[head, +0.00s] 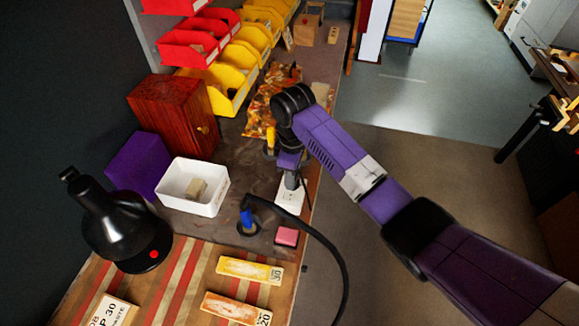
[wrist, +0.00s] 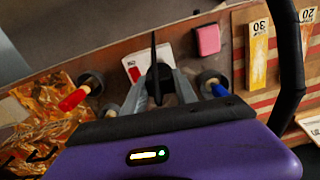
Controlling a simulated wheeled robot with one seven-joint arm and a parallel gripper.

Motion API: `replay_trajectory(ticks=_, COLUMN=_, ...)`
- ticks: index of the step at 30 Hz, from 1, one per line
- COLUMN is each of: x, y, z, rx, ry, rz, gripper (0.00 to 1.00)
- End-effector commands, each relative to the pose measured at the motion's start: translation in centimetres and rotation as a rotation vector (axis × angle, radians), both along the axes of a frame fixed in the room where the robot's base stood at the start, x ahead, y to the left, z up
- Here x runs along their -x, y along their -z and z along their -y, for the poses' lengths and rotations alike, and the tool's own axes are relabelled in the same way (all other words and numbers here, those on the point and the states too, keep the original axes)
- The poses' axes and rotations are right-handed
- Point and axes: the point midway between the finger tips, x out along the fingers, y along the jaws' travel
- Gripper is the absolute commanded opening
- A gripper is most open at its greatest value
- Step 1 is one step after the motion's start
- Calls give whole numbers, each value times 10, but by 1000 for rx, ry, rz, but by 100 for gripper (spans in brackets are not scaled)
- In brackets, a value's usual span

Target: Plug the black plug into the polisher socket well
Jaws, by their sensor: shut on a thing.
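My gripper (head: 291,182) points down over the bench, just above a white block (head: 289,199) that may be the socket. In the wrist view the fingers (wrist: 158,88) are shut on the black plug (wrist: 159,70), a dark narrow piece. The white block, with a red mark, shows partly behind it in the wrist view (wrist: 131,63). My fingers hide much of it, so I cannot tell whether the plug touches it or is in a well. A blue plug (head: 247,217) stands in a dark round base to the left; it also shows in the wrist view (wrist: 220,90).
A black cable (head: 320,240) arcs across the bench front. A red plug (wrist: 74,99) stands in another dark base. A pink block (head: 287,236), white tray (head: 216,205) and black machine with red button (head: 125,235) are nearby. Yellow bins (head: 228,80) line the back.

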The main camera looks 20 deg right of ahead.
Motion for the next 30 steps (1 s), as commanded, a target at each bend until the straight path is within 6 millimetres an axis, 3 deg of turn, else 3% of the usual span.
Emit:
replay_trajectory(ticks=5, x=-12, y=-11, z=-3, rx=-5, ry=-63, rz=2, gripper=0)
replay_trajectory(ticks=22, x=-11, y=-13, z=-3, rx=-5, ry=-62, rz=1, gripper=0)
replay_trajectory(ticks=30, x=-11, y=12, z=-2, rx=-5, ry=-62, rz=1, gripper=0)
